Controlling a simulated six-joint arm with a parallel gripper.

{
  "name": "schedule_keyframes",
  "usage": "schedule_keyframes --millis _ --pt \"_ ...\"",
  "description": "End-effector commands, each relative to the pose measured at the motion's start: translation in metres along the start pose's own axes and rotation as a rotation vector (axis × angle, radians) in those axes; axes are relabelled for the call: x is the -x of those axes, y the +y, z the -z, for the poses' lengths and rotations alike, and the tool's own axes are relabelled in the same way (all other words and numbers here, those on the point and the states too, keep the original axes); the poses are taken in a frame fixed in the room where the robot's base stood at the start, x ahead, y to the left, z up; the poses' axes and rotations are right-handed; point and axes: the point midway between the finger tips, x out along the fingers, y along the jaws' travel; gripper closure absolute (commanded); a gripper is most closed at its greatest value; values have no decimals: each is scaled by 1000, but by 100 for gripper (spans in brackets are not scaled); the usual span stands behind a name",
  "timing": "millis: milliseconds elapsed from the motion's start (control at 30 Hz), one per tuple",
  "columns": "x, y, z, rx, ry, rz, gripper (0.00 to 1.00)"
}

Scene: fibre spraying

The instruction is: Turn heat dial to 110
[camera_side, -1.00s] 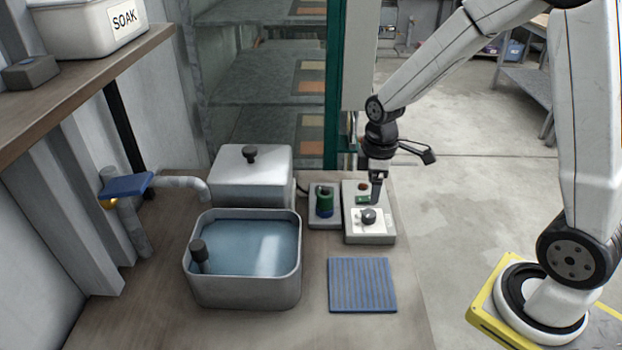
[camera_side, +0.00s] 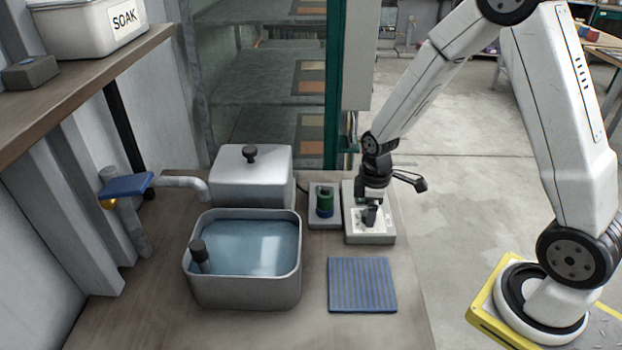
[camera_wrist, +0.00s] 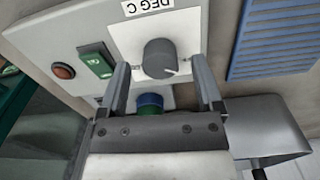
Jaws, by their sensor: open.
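The heat dial is a dark grey round knob (camera_wrist: 160,58) on a white plate marked DEG C (camera_wrist: 148,5), seen in the wrist view. The plate is on a grey control box (camera_side: 384,239). My gripper (camera_wrist: 160,84) is open, with one finger to each side of the knob in the wrist view. I cannot tell whether the fingers touch it. In the side view my gripper (camera_side: 370,222) is low over the box and hides most of the knob. The knob's exact setting is not readable.
A green switch (camera_wrist: 96,64) and a red button (camera_wrist: 63,71) are on the same box. A green and blue spool (camera_side: 324,201) stands just left of it. A water tub (camera_side: 245,290), a lidded box (camera_side: 250,187) and a blue ribbed mat (camera_side: 362,285) are nearby.

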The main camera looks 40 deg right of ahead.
Motion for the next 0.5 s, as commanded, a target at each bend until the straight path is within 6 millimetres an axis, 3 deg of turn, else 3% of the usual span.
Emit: schedule_keyframes --millis 433,500 --pt "-7 0 0 0 0 0 16" --pt "-6 0 0 0 0 0 38"
